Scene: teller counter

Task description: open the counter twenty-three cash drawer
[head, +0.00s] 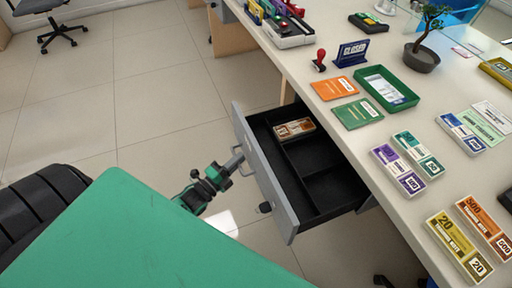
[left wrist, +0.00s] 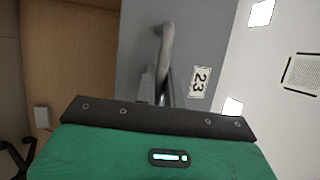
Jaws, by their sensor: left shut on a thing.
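The counter twenty-three cash drawer (head: 327,218) stands pulled well out from under the counter. Its black inside has compartments, and a brown banknote bundle (head: 294,128) lies in the far one. My left gripper (head: 237,161) is at the drawer's grey front and is shut on the bar handle (head: 247,172). In the left wrist view the handle (left wrist: 167,42) runs up the grey front beside a label reading 23 (left wrist: 200,81). My left fingers (left wrist: 155,88) are partly hidden there by my wrist housing. My right gripper is not in view.
The counter top (head: 398,208) holds several banknote bundles, a green tray (head: 386,88), a stamp (head: 319,60) and a potted bonsai (head: 421,60). Tiled floor (head: 150,85) lies open left of the drawer. An office chair (head: 48,20) stands far back left.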

